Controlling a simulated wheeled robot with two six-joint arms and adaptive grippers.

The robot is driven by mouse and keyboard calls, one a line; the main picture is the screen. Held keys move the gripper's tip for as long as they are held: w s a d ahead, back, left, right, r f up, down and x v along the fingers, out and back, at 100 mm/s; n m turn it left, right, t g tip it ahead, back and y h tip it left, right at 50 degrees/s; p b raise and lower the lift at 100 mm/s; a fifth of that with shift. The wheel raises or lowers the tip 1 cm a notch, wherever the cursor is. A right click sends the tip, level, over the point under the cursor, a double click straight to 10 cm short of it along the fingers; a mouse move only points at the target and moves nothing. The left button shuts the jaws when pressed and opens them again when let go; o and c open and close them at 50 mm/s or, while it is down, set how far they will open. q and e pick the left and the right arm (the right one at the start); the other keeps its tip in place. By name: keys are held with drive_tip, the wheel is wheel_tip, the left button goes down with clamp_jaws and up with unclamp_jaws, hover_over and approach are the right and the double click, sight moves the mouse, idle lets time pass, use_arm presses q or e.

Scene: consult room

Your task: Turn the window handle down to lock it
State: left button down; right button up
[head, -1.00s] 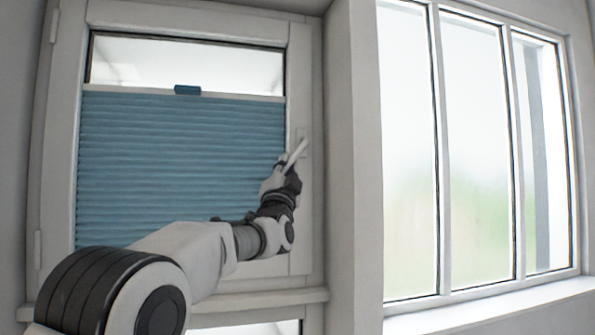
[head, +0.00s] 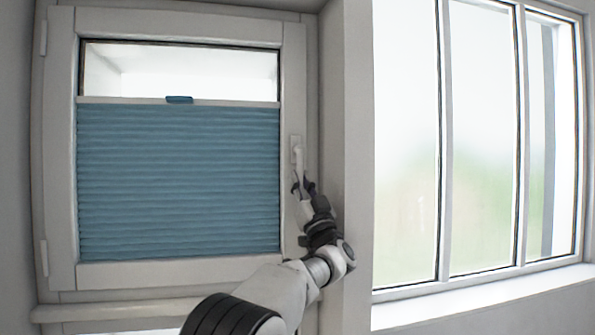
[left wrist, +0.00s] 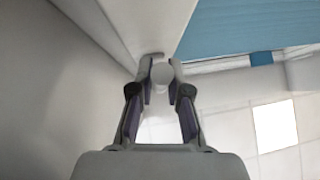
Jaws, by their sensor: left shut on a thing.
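The white window handle (head: 298,160) sits on the right side of the window frame, on a pale mounting plate. It points almost straight down. My left gripper (head: 303,187) is at the handle's lower end, with its arm coming up from below. In the left wrist view the two fingers (left wrist: 160,72) are closed around the white rounded end of the handle (left wrist: 161,76). The fingers hide part of the lower handle in the head view. My right gripper is not in view.
The window sash (head: 180,275) looks closed in its frame, with a blue pleated blind (head: 180,180) over most of the glass. A wall edge (head: 345,120) stands close to the right of the handle. A large multi-pane window (head: 480,150) is beyond it.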

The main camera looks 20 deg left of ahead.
use_arm(q)
drive_tip(key=shift+r, duration=0.15)
drive_tip(key=c, duration=1.2)
unclamp_jaws()
drive_tip(key=shift+o, duration=0.4)
drive_tip(key=shift+w, duration=0.15)
drive_tip(key=v, duration=1.2)
drive_tip(key=shift+f, duration=0.2)
